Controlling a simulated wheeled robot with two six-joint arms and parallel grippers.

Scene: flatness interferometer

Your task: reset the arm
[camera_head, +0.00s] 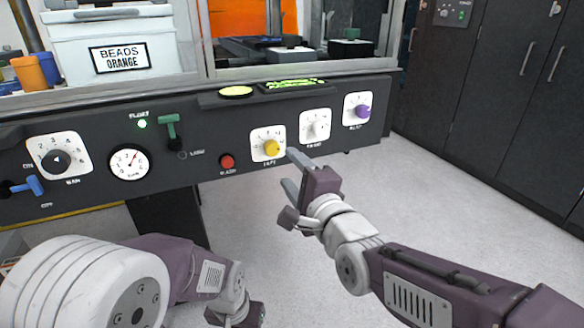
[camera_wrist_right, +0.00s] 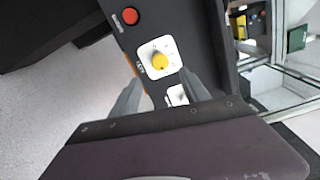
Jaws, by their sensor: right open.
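My right gripper (camera_head: 289,171) is open and empty in front of the control panel (camera_head: 205,180), just below and right of the yellow knob (camera_head: 271,148). In the right wrist view the yellow knob (camera_wrist_right: 159,61) on its white plate lies beyond and between the two open fingers (camera_wrist_right: 160,97), apart from them. A white knob (camera_head: 317,128) and a purple knob (camera_head: 362,111) follow to the right on the panel. My left gripper (camera_head: 236,314) is low at the bottom edge, partly cut off, and its jaws cannot be made out.
The panel also carries a red button (camera_head: 227,161), a green lever (camera_head: 171,129), a gauge (camera_head: 129,162), a black dial (camera_head: 57,160) and a blue lever (camera_head: 30,186). A white beads box (camera_head: 160,50) stands behind glass. Dark cabinets (camera_head: 490,90) stand right; open floor lies between.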

